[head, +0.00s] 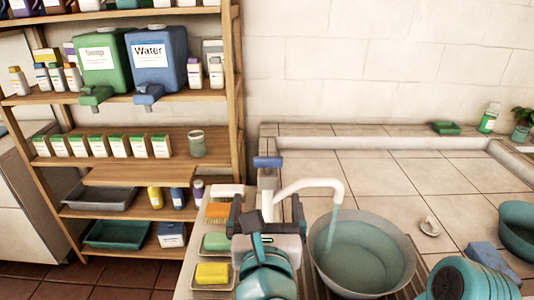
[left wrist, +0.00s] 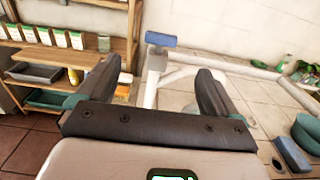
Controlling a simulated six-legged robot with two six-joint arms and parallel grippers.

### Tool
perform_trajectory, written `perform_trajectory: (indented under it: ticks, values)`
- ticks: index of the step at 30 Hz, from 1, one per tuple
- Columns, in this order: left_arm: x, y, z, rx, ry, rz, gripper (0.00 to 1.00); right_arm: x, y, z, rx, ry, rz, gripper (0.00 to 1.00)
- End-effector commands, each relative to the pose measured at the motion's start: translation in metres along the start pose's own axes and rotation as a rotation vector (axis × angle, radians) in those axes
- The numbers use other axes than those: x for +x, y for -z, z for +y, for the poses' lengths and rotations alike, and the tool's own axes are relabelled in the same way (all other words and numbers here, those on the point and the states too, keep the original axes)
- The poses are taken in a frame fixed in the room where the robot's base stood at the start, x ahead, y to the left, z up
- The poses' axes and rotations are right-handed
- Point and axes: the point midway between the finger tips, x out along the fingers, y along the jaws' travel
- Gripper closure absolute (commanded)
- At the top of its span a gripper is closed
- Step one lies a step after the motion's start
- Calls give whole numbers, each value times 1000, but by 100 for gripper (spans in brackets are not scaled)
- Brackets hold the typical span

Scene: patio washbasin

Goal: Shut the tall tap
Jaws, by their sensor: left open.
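The tall tap (head: 318,184) has a white curved spout and a blue lever (head: 268,162) on top of its post. The lever also shows in the left wrist view (left wrist: 162,40), beyond the fingertips. A stream of water (head: 333,228) runs from the spout into a round grey basin (head: 405,235). My left gripper (head: 267,208) is open and empty, in front of the tap post and below the lever. In the left wrist view the post stands between the spread fingers of the left gripper (left wrist: 160,78), with no clear contact. My right gripper is not in view.
A wooden shelf (head: 205,93) with bottles and dispensers stands on the left. Soap dishes (head: 213,243) lie just left of my gripper. A blue block (head: 490,257) and a teal bowl (head: 517,225) are on the right. The tiled top behind the basin is mostly clear.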

Motion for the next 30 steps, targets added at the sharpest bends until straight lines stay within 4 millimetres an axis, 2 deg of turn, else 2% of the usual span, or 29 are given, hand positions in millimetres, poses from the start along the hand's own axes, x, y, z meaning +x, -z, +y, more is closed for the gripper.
perform_trajectory:
  ticks: [4,8,21,25,30]
  values:
    - [6,-2,0,0,0,0,6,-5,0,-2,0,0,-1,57]
    - [28,-3,0,2,-3,1,6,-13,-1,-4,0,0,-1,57]
    - [128,-3,0,0,-1,1,6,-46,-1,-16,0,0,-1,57]
    - [146,-2,0,0,1,0,6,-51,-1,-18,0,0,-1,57]
    - [157,-1,-1,0,2,-1,6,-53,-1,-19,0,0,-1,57]
